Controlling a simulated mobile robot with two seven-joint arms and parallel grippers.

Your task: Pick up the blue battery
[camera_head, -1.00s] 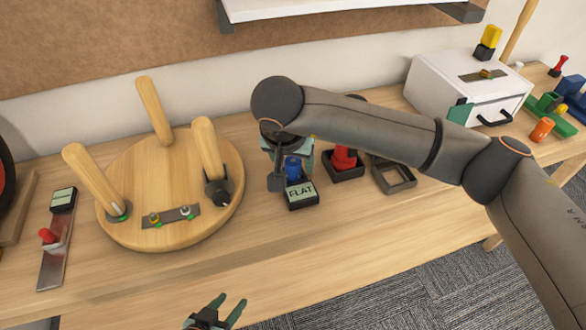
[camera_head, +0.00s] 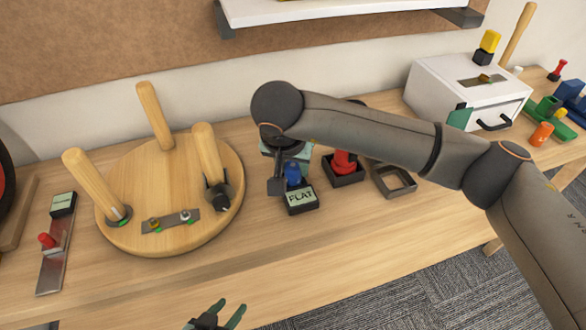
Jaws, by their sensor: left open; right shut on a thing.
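The blue battery (camera_head: 292,173) stands upright at the dark holder with a pale "FLAT" label (camera_head: 301,197), in the middle of the workbench. My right gripper (camera_head: 283,180) reaches down over it from above and is shut on it. My arm and wrist hide part of the grip and the battery's top and far side. My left gripper (camera_head: 222,315) is open and empty at the bottom edge of the view, in front of the bench and well apart from the battery.
A round wooden stool top with upturned legs (camera_head: 180,220) lies left of the battery. A red item in a dark tray (camera_head: 344,168) and an empty dark tray (camera_head: 393,180) stand to the right. A white drawer box (camera_head: 440,90) is further right. The bench front (camera_head: 300,250) is clear.

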